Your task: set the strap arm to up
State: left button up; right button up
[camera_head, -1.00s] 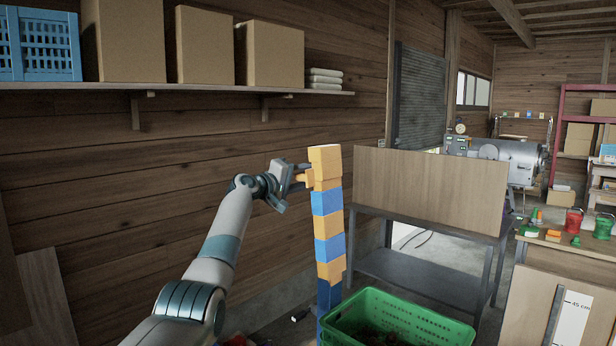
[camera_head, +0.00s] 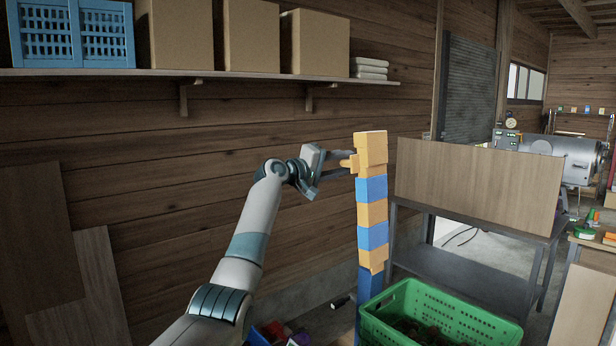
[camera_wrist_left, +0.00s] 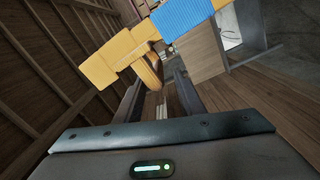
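A post of alternating blue and orange-yellow blocks (camera_head: 372,213) stands right of my left arm in the head view. Near its top, an orange-yellow stub (camera_head: 348,163), apparently the strap arm, sticks out toward my left gripper. The stub also shows in the left wrist view (camera_wrist_left: 149,73), beside the post's yellow top (camera_wrist_left: 105,63). My left gripper (camera_head: 341,164) is open, its fingertips close to the stub. In the left wrist view the two dark fingers (camera_wrist_left: 158,88) are apart, with the stub's end near the gap between them. I cannot tell whether they touch it. My right gripper is out of view.
A green crate (camera_head: 440,312) stands at the post's foot. A wooden panel (camera_head: 478,185) on a dark metal stand is to the right. A shelf (camera_head: 240,73) with cardboard boxes runs along the plank wall above my arm. Small coloured items lie on the floor below.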

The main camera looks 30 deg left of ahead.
pick_arm(q)
jog(key=b+v, duration=0.4)
jog(key=v, duration=0.8)
jog(key=shift+s+b, duration=0.3)
jog(key=shift+b, duration=0.1)
jog(key=shift+a+f, duration=0.15)
jog(key=shift+a, duration=0.05)
jog(key=shift+f, duration=0.1)
